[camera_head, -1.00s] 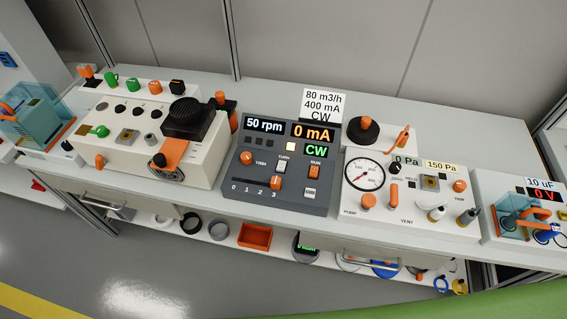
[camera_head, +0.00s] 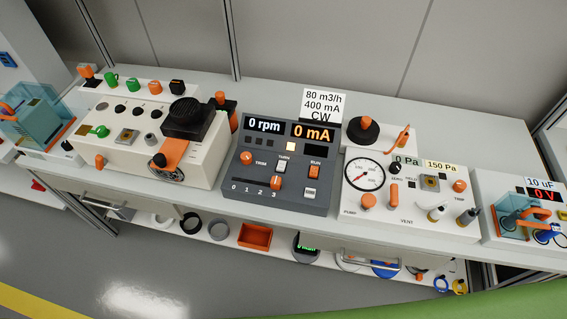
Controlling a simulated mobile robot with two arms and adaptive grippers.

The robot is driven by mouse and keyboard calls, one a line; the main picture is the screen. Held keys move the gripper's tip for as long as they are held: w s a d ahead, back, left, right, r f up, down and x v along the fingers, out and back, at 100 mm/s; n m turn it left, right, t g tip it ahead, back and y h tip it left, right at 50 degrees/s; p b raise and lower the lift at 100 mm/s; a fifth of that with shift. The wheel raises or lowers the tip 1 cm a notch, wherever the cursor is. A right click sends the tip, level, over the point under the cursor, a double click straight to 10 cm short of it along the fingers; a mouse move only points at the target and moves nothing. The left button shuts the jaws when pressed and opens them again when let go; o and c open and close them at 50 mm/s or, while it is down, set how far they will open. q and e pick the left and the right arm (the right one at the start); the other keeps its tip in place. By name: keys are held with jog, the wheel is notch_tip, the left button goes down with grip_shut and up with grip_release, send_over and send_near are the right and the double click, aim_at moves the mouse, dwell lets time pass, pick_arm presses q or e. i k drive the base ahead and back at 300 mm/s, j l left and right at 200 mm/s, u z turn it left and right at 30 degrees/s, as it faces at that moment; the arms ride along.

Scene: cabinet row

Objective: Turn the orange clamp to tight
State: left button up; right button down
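No part is labelled as a clamp, so I cannot tell which orange part is the clamp. On the cream machine at left, an orange lever (camera_head: 172,152) with a black knob lies over a round dial below a black block (camera_head: 188,119). On the white gauge panel, a tilted orange handle (camera_head: 402,140) stands near the back. Whether any of these is tight or loose cannot be told. Neither gripper is in view.
The dark control box (camera_head: 283,165) shows 0 rpm and 0 mA. The white gauge panel (camera_head: 395,205) stands to its right. A clear blue box (camera_head: 40,115) is at far left. Below, a shelf holds an orange bin (camera_head: 255,236) and several rings. Grey floor lies in front.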

aim_at(100, 162)
jog(key=u, duration=1.3)
